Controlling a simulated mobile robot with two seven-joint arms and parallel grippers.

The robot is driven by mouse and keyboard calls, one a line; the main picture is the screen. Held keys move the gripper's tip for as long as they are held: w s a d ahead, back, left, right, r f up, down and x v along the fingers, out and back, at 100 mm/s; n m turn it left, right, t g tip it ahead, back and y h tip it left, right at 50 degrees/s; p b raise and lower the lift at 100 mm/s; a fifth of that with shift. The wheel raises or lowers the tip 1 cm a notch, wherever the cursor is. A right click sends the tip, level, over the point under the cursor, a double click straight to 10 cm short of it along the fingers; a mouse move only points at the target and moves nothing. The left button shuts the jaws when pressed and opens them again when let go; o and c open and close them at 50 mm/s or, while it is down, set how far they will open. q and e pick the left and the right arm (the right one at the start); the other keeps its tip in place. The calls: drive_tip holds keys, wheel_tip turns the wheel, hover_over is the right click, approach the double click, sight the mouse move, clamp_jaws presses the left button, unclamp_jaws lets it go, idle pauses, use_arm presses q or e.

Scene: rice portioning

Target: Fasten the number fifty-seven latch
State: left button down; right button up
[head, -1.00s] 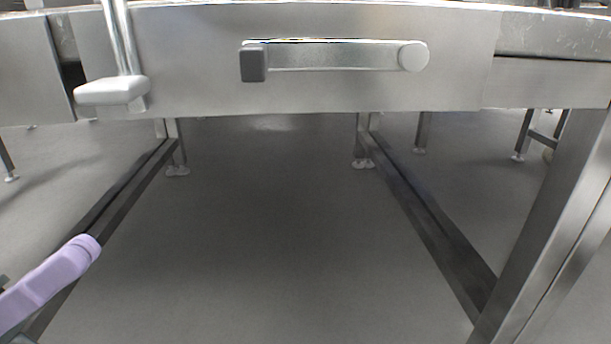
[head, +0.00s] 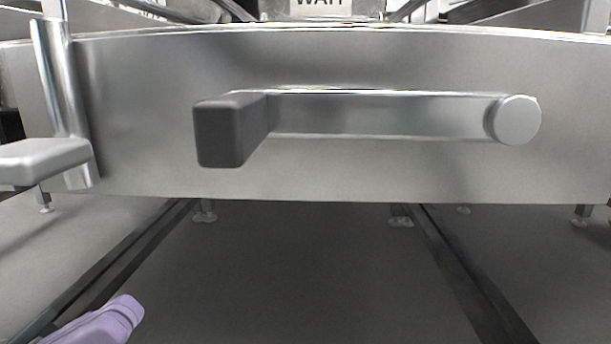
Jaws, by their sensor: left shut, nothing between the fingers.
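A metal latch bar (head: 375,116) lies horizontally across the steel front panel (head: 330,180). A dark grey block handle (head: 222,133) is on its left end, and a round pivot (head: 518,120) is on its right end. No number shows on it. My left gripper (head: 122,312), lavender, is at the bottom left edge, well below and left of the handle, apart from it. It is shut and empty, and only a small part of it shows. My right gripper is not in view.
A vertical chrome rod (head: 62,80) with a light grey block (head: 45,160) at its foot stands at the left of the panel. A partly cut-off sign (head: 320,8) is above. Dark floor rails run below, with open room under the panel.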

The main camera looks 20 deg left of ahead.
use_arm(q)
drive_tip(key=w+d+r+p, duration=0.1)
drive_tip(key=d+r, duration=0.5)
drive_tip(key=r, duration=0.1)
drive_tip(key=shift+w+d+r, duration=0.15)
drive_tip(key=shift+w+r, duration=0.15)
drive_tip(key=shift+r, duration=0.05)
drive_tip(key=r+y+p, duration=0.1)
drive_tip(key=r+p, duration=0.1)
drive_tip(key=p, duration=0.2)
drive_tip(key=shift+f, duration=0.1)
